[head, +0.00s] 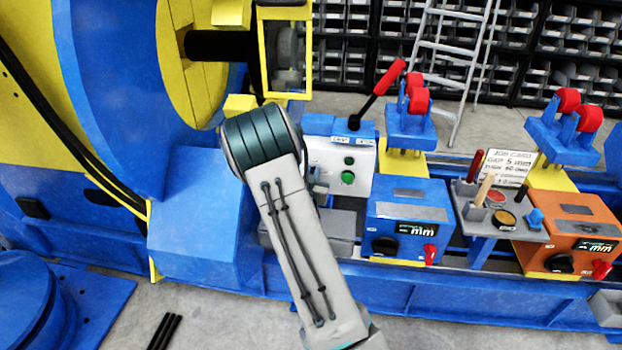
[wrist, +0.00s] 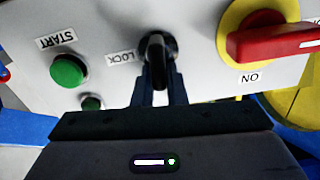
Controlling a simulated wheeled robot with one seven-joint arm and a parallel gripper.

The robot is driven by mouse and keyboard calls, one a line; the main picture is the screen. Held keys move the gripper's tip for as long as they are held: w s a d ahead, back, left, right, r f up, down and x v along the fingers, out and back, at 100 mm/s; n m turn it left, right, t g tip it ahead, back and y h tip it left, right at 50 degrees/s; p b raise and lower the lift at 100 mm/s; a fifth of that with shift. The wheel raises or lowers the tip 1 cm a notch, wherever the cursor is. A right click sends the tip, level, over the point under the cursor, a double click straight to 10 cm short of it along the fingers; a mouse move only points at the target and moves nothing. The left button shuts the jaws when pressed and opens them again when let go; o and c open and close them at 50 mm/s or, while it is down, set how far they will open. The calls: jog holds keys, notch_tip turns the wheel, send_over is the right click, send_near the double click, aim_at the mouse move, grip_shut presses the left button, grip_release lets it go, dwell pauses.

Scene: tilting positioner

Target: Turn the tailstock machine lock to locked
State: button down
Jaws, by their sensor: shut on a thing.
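The lock is a black knob (wrist: 157,50) with a light pointer face, beside a LOCK label (wrist: 121,57) on a white control panel in the wrist view. The labels appear upside down there. My gripper (wrist: 158,82) points at the panel, its two dark fingers closed on the knob from both sides. The knob's grip lies nearly in line with the fingers. In the head view the white panel (head: 338,160) stands just right of my arm. There my arm hides the knob and most of the gripper.

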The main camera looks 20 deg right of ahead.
jog(key=m+b, duration=0.5)
jog(key=b, duration=0.5)
jog(key=d+f+m+b, duration=0.1)
jog(key=m+b, duration=0.5)
jog(key=b, duration=0.4)
jog(key=s+f+m+b, duration=0.1)
jog(key=m+b, duration=0.4)
jog(key=b, duration=0.5)
jog(key=shift+d+f+m+b, duration=0.1)
jog(key=shift+d+m+b, duration=0.15)
jog(key=shift+m+b, duration=0.1)
jog(key=c, duration=1.5)
grip_release()
jog(key=shift+o, duration=0.2)
